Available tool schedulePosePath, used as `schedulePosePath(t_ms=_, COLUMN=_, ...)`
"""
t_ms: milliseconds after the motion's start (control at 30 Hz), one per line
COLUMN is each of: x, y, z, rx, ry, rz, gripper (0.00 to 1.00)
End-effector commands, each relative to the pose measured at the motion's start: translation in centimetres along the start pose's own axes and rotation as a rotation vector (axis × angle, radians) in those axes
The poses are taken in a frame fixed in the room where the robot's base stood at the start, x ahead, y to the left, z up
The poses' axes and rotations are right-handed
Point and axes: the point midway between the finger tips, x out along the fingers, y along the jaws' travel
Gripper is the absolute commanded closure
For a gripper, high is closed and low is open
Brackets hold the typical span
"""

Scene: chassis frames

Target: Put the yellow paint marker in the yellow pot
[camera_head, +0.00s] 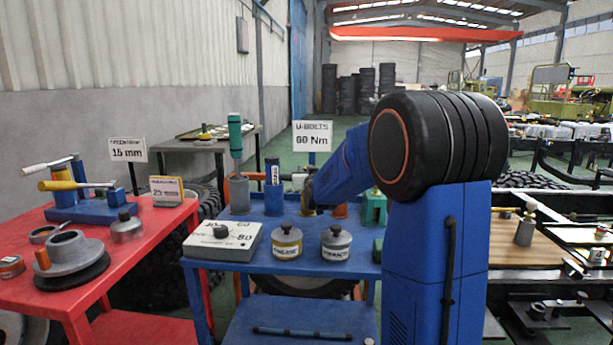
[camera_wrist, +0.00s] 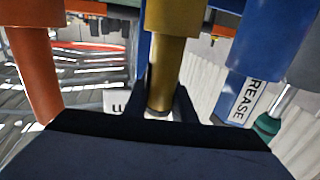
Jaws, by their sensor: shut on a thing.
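The yellow paint marker (camera_wrist: 160,75) is a gold-yellow cylinder between my fingertips in the wrist view, where the scene looks upside down. My gripper (camera_wrist: 160,112) is shut on its dark-tipped end. The wider yellow pot (camera_wrist: 173,18) lines up with the marker, whose far end meets the pot mouth and appears to go inside. How deep it sits is hidden. In the head view my gripper (camera_head: 308,188) is at the back of the blue cart, over the yellow pot (camera_head: 308,208), mostly hidden by my arm.
An orange pot with an orange item (camera_wrist: 32,75) and a blue pot with a grease tube (camera_head: 273,200) stand on either side. A grey pot (camera_head: 238,196) holds a teal-handled tool (camera_head: 235,135). Two lidded jars (camera_head: 286,243) and a grey box (camera_head: 222,241) occupy the blue cart's front.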

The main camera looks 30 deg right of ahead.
Motion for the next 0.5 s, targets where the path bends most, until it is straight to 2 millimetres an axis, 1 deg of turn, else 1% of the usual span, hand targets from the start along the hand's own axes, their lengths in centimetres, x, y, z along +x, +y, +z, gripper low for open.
schedulePosePath(t_ms=33, x=0.0, y=0.0, z=0.87, rx=0.0, ry=-0.004, rz=0.0, gripper=0.99)
schedulePosePath(t_ms=100, x=-0.02, y=0.0, z=1.37, rx=0.0, ry=-0.001, rz=0.0, gripper=0.99)
schedulePosePath(t_ms=467, x=-0.02, y=0.01, z=1.69, rx=0.001, ry=-0.001, rz=0.0, gripper=0.99)
schedulePosePath(t_ms=500, x=-0.02, y=0.0, z=1.68, rx=0.001, ry=0.0, rz=0.0, gripper=0.69)
